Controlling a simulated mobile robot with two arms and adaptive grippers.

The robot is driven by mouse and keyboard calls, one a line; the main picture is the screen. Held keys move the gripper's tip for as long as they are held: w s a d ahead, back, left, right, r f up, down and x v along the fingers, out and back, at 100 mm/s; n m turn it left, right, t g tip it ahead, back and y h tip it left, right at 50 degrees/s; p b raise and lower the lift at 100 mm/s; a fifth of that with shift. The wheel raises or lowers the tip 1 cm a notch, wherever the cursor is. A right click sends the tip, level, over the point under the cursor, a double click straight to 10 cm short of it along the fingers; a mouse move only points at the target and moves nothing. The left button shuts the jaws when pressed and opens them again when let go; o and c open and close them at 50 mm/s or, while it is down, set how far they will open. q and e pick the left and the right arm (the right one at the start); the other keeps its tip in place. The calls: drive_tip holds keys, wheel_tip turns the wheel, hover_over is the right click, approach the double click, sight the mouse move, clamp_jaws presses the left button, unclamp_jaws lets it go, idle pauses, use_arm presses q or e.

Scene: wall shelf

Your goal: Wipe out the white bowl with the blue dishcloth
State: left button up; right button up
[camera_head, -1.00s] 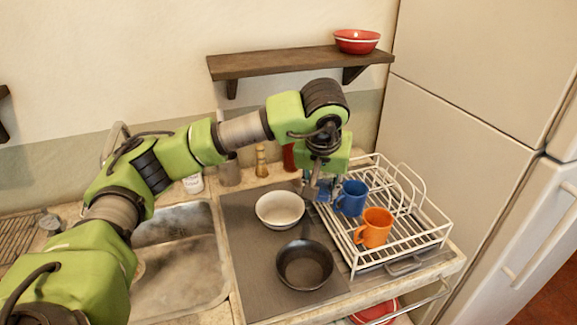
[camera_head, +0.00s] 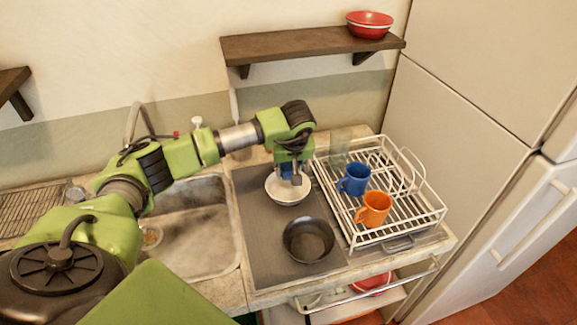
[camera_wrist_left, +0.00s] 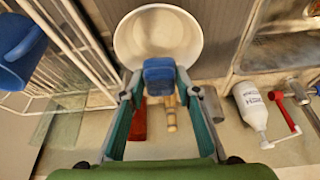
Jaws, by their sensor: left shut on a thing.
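The white bowl (camera_head: 285,196) stands on the grey mat behind the black pan, and it also shows at the top of the left wrist view (camera_wrist_left: 150,38). My left gripper (camera_head: 291,179) points down at the bowl and is shut on the blue dishcloth (camera_wrist_left: 160,74). The cloth is a small folded blue bundle between the fingertips, and a bit of it shows in the head view (camera_head: 287,169). The gripper and cloth are over the back part of the bowl. I cannot tell whether the cloth touches the bowl. My right gripper is not in view.
The black pan (camera_head: 308,240) is in front of the bowl. A white dish rack (camera_head: 416,219) with a blue mug (camera_head: 354,179) and an orange mug (camera_head: 373,209) stands right. The sink (camera_head: 190,247) is left. A shelf (camera_head: 300,46) holds a red bowl (camera_head: 369,25).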

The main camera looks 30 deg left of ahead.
sight(286, 190)
use_arm(q)
wheel_tip(286, 190, down, 2)
drive_tip(key=shift+f+b, duration=0.25)
drive_tip(key=shift+b, duration=0.3)
drive_tip(key=shift+f+b, duration=0.6)
drive_tip(key=shift+f, duration=0.05)
wheel_tip(286, 190, down, 3)
drive_tip(key=shift+r+b, duration=0.2)
drive_tip(key=shift+b, duration=0.85)
drive_tip(key=shift+f+b, duration=0.3)
drive_tip(key=shift+f, duration=0.05)
drive_tip(key=shift+f+b, duration=0.55)
drive_tip(key=shift+f, duration=0.05)
drive_tip(key=shift+w+a, duration=0.2)
drive_tip(key=shift+a, duration=0.1)
drive_tip(key=shift+s, duration=0.1)
